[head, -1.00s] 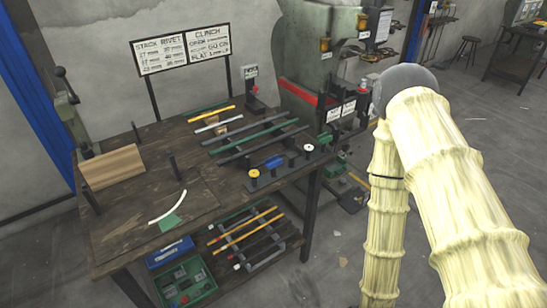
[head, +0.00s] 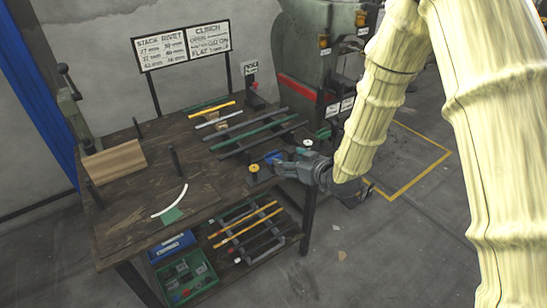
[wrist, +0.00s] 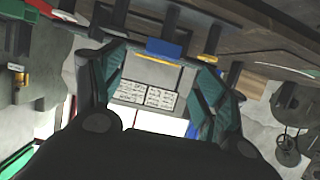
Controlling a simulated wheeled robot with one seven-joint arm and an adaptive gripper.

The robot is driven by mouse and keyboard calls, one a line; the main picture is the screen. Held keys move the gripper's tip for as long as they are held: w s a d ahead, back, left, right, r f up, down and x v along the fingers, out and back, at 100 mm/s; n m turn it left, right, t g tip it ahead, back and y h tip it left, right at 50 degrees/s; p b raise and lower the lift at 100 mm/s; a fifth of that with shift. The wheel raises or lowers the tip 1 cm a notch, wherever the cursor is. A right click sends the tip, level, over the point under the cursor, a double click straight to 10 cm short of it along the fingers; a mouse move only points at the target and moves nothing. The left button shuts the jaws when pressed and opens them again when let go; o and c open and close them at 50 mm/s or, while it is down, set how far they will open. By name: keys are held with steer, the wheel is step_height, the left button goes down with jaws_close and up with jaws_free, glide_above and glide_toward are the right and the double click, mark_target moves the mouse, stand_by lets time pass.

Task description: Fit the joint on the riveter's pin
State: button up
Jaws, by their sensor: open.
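My gripper (head: 290,166) is open and empty at the right front of the bench. In the wrist view my gripper (wrist: 160,72) has its two teal fingers apart. A small blue piece (head: 273,157) lies on the bench just behind the gripper, partly hidden by it. A blue block (wrist: 163,48) shows ahead, between the finger lines, apart from the fingers. The green riveting machine (head: 312,55) stands behind the bench at the right, partly covered by my arm. Its pin cannot be made out. I cannot tell for certain which piece is the joint.
The dark wooden bench (head: 130,222) carries a wood block (head: 113,163), a white curved strip (head: 171,203), upright posts and rods on rails (head: 254,138). A yellow-topped post (head: 254,168) stands left of my gripper. Bins (head: 185,274) and rods sit on the lower shelf.

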mark_target(272, 153)
steer(key=x, duration=0.4)
steer(key=shift+f+p, duration=0.1)
steer(key=shift+p, duration=0.2)
steer(key=shift+w+a, duration=0.3)
steer(key=p+x, duration=0.1)
steer(key=x, duration=0.2)
steer(key=shift+w+a+p, duration=0.15)
steer(key=shift+a+p, duration=0.1)
steer(key=shift+p, duration=0.15)
steer(key=shift+w+a+f, duration=0.2)
steer(key=shift+w+a, duration=0.1)
steer(key=shift+w, duration=0.2)
steer(key=c, duration=1)
